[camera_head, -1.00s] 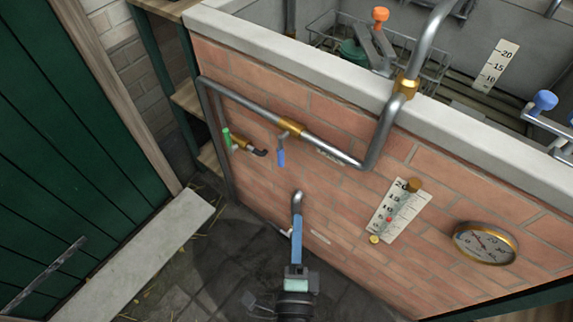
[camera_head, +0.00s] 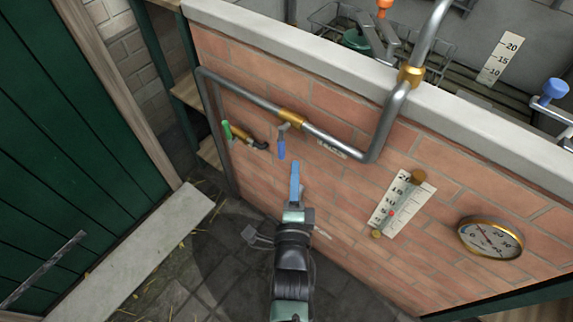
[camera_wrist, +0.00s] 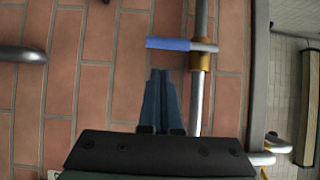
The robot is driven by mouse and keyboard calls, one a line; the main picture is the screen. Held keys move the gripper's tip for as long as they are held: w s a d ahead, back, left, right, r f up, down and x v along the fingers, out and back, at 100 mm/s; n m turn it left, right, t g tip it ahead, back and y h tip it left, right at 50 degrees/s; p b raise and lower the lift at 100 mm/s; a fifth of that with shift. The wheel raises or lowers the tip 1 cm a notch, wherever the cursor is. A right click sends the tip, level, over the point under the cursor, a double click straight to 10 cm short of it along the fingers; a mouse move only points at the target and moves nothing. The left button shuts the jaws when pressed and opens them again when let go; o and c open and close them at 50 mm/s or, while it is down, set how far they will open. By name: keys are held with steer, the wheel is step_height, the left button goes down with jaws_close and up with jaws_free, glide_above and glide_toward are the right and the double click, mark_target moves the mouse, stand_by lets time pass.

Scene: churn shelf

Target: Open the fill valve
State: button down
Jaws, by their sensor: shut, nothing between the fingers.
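A valve with a brass body (camera_head: 291,117) sits on the grey pipe along the brick wall. Its blue lever (camera_head: 282,148) hangs down from the body. In the wrist view the blue lever (camera_wrist: 168,44) points left from the brass body (camera_wrist: 200,55), across the brick. My gripper (camera_head: 296,164) is shut, with its blue fingers together and empty. It is just below and right of the lever in the head view. In the wrist view my fingertips (camera_wrist: 161,74) are below the lever, with a visible gap between them.
A green-handled tap (camera_head: 227,130) is left of the valve. A scale with a tube (camera_head: 402,204) and a round gauge (camera_head: 490,238) are on the wall to the right. A grey pipe end (camera_wrist: 22,55) sticks out at left in the wrist view. The tub rim (camera_head: 330,60) runs above.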

steer(key=shift+w+a+r+p, duration=0.15)
steer(key=shift+w+a+p, duration=0.4)
steer(key=shift+w+a, duration=0.45)
steer(key=shift+d, duration=0.1)
steer(key=shift+w+f+m+b, duration=0.15)
steer(key=shift+f+m+b, duration=0.15)
steer(key=shift+b, duration=0.55)
